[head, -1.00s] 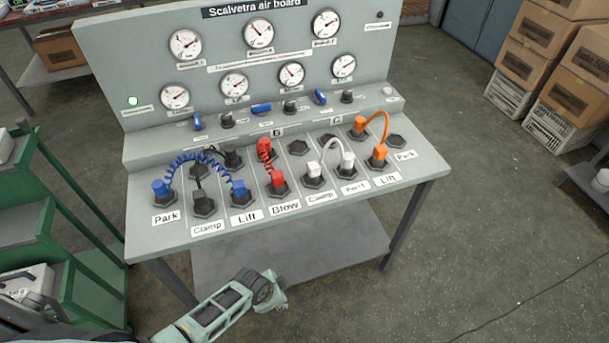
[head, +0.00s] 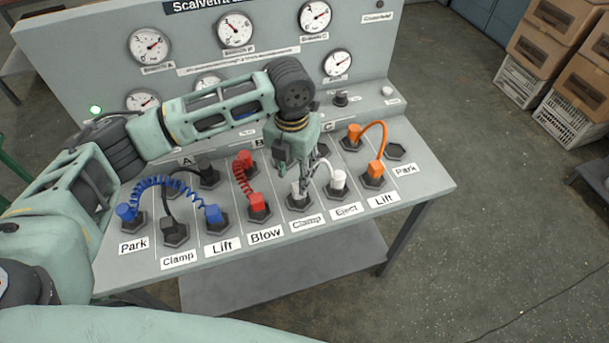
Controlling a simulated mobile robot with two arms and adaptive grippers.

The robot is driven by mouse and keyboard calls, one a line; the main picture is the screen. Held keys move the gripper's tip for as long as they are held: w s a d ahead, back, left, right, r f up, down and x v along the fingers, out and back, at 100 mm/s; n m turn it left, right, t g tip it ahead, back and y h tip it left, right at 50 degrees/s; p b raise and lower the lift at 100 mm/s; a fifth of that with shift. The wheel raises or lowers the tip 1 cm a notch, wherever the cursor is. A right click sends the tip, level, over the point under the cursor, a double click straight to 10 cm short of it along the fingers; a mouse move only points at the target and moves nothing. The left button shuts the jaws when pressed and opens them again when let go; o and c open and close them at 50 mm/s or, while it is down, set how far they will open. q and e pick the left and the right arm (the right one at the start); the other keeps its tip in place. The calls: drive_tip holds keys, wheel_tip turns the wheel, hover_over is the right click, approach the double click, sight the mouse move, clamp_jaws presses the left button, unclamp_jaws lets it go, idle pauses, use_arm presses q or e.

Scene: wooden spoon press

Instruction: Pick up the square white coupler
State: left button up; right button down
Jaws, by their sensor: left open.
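Two white couplers joined by a white hose sit upright in ports on the sloped board: one at the second Clamp label (head: 295,189), one at the Eject label (head: 338,180). Which of them is square is too small to tell. My left gripper (head: 304,184) is open and points down over the Clamp white coupler, its fingers close around or just above it; I cannot tell whether they touch. The fingers partly hide that coupler and the hose. My right gripper is not in view.
A red coiled hose (head: 241,180) with red couplers stands just left of my gripper. An orange hose (head: 384,140) with orange couplers stands to the right. Blue couplers (head: 214,214) and a black coupler (head: 168,222) are further left. Gauges line the back panel (head: 385,45).

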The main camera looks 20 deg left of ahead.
sight(294, 184)
use_arm(q)
drive_tip(key=shift+a+f, duration=0.1)
drive_tip(key=shift+a, duration=0.1)
drive_tip(key=f, duration=0.1)
drive_tip(key=f+p, duration=0.1)
drive_tip(key=f, duration=0.1)
drive_tip(key=shift+s+d+f, duration=0.15)
drive_tip(key=shift+s+f, duration=0.15)
wheel_tip(294, 184, down, 3)
drive_tip(key=shift+w+r+p, duration=0.1)
drive_tip(key=shift+r+p, duration=0.1)
drive_tip(key=shift+p, duration=0.2)
drive_tip(key=shift+f, duration=0.35)
drive_tip(key=c, duration=0.8)
drive_tip(key=shift+c, duration=0.9)
clamp_jaws()
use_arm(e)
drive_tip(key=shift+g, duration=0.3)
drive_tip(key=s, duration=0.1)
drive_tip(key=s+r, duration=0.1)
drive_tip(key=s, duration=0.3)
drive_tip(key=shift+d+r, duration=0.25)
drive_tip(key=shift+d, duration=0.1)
